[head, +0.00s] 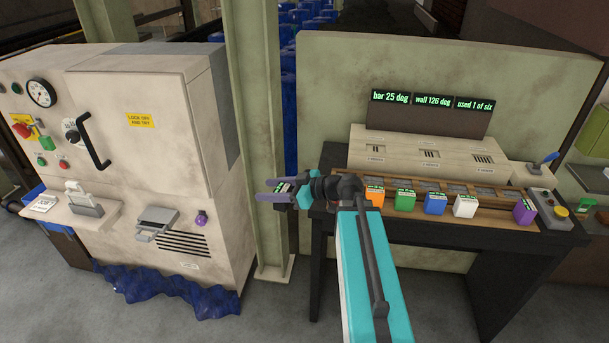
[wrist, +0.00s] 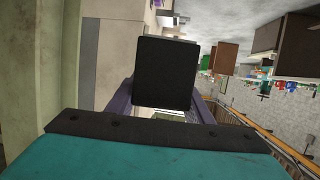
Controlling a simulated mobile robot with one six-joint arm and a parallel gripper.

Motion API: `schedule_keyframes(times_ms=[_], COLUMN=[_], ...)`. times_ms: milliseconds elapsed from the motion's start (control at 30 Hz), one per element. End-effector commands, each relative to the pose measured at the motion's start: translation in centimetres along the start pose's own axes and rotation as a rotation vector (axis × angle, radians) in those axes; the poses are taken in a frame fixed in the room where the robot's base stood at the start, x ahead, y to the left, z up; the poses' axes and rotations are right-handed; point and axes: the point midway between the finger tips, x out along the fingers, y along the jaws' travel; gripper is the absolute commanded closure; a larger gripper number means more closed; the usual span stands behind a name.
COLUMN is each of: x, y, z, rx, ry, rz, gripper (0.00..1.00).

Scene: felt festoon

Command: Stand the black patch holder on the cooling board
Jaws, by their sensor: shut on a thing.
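My gripper (head: 275,192) has purple fingers and is shut on the black patch holder (head: 285,187), left of the dark bench and in front of the green post. In the wrist view the black patch holder (wrist: 165,72) is a dark block between the purple fingers, hiding much of what lies behind it. Its small green-lettered label shows in the head view. I cannot tell for certain which surface is the cooling board. A wooden slotted rack (head: 468,212) on the bench carries orange (head: 374,198), green (head: 404,202), blue (head: 435,204), white (head: 465,206) and purple (head: 523,212) holders.
A cream machine (head: 150,130) with a door handle, gauge and small shelf stands at left. A green post (head: 262,120) stands between it and the bench. Displays (head: 432,100) read bar 25 deg, wall 126 deg, used 1 of six. A grey control box (head: 548,206) sits at the bench's right end.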

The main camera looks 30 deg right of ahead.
Motion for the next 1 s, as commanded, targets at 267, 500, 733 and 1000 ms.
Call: schedule_keyframes(times_ms=[267, 500, 733, 1000], x=[5.2, 7.0, 7.4, 7.3], y=[-5.2, -7.1, -7.5, -7.5], z=[4.4, 6.2, 6.4, 6.3], rx=[-0.038, -0.05, -0.054, -0.054], ry=[0.002, 0.003, 0.004, 0.003], rz=[-0.12, -0.164, -0.174, -0.174], gripper=[0.81, 0.81, 0.81, 0.81])
